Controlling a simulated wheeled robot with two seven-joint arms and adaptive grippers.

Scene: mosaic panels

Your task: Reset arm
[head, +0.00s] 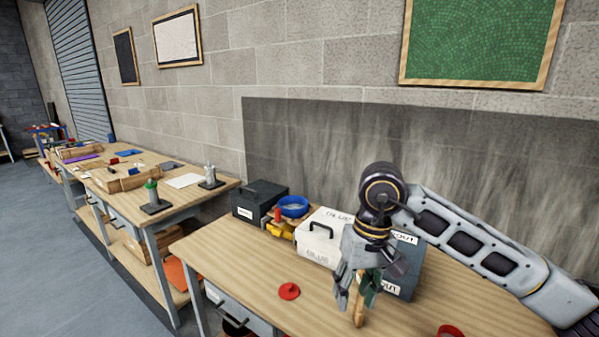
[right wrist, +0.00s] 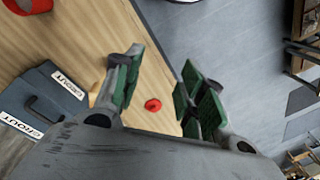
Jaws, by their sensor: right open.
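My right gripper (head: 358,292) hangs fingers-down over the front of the near wooden table (head: 230,255). In the right wrist view its green-padded fingers (right wrist: 160,78) are spread apart, with nothing held between them. A small brown upright piece shows at its fingertips in the head view; I cannot tell what it is. A dark grey box marked GROUT (head: 408,262) stands behind the gripper, partly hidden by it; it also shows in the right wrist view (right wrist: 48,98). My left gripper is not in view.
A red knobbed disc (head: 289,291) lies on the table, left of the gripper. A white GLUE box (head: 318,250), a blue bowl (head: 293,207) and a black case (head: 258,200) stand behind. A red ring (right wrist: 30,4) lies right. The front left tabletop is clear.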

